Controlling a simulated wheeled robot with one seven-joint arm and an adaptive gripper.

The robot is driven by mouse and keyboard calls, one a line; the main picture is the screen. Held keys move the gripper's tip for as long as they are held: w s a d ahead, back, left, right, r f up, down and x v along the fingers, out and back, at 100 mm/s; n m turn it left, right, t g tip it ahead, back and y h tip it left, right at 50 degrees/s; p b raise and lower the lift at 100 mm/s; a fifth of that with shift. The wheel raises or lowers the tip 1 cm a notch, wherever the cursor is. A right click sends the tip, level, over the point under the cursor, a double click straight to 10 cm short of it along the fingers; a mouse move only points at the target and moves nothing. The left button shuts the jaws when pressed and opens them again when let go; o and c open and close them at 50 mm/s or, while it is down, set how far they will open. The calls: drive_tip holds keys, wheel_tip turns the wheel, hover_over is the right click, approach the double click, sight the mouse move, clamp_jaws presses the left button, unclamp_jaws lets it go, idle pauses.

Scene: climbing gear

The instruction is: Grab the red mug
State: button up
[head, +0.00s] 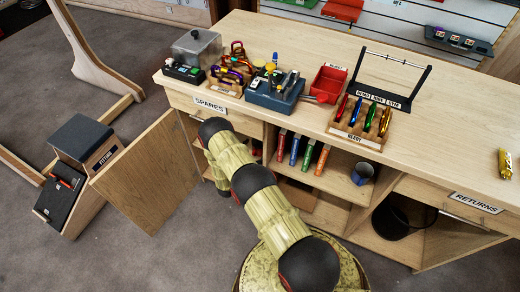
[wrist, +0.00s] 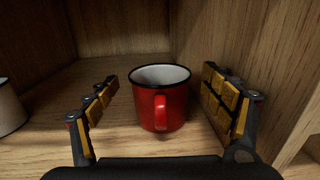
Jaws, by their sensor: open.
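The red mug (wrist: 148,106) has a black rim and a white inside. It stands upright on a wooden shelf inside a cabinet in the wrist view, with its handle (wrist: 161,111) toward me. My gripper (wrist: 163,92) is open, with one yellow-padded finger on each side of the mug. There is a gap on the left side and a smaller one on the right.
A pale mug (wrist: 10,108) stands at the left edge of the wrist view. A wooden cabinet wall (wrist: 262,55) is close on the right. In the head view the open cabinet door (head: 150,175) stands left of my arm. A blue mug (head: 362,173) is on another shelf.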

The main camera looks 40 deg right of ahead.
sight(260, 143)
drive_tip(key=b+x, duration=0.1)
drive_tip(key=x, duration=0.2)
drive_tip(key=shift+d+f, duration=0.15)
drive_tip(key=shift+c, duration=1.2)
drive_tip(key=c, duration=1)
